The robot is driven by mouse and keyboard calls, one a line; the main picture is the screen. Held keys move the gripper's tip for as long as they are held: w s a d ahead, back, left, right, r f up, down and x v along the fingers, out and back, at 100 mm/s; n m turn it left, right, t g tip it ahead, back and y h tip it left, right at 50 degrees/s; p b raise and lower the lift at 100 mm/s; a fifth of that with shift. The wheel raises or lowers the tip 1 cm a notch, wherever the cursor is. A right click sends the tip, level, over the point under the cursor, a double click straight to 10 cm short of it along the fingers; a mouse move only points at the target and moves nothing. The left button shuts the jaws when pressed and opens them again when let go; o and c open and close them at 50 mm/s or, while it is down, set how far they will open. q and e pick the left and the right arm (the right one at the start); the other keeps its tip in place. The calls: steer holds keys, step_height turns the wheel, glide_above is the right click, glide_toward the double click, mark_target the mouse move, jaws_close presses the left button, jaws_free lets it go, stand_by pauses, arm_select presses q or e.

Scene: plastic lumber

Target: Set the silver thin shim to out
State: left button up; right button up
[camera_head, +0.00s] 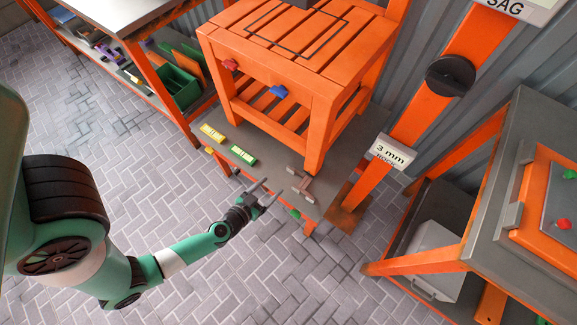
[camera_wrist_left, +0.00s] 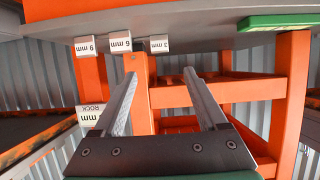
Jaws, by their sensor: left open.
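Small silver-grey blocks (camera_head: 308,197) lie with a brownish bar on the grey platform, near the orange stand's front leg. I cannot tell surely which is the thin shim. In the left wrist view, three small silver pieces with white labels sit along the platform edge; the rightmost, a 3 mm piece (camera_wrist_left: 160,44), looks smallest. My left gripper (camera_head: 268,191) is open and empty, just left of the grey blocks in the head view. Its spread fingers (camera_wrist_left: 162,80) also show in the left wrist view, with nothing between them. My right gripper is not in view.
The orange slatted stand (camera_head: 300,85) rises behind the blocks. A green level (camera_head: 243,155) and a yellow one (camera_head: 212,132) lie left on the platform. An orange post with a 3 mm sign (camera_head: 391,152) stands right. A grey-topped bench (camera_head: 530,120) is farther right.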

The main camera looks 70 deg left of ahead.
mark_target(290, 168)
arm_select(q)
steer(key=b+x, duration=0.3)
steer(key=x, duration=0.8)
steer(key=shift+w+r, duration=0.1)
steer(key=shift+r, duration=0.1)
jaws_close()
stand_by(0.8)
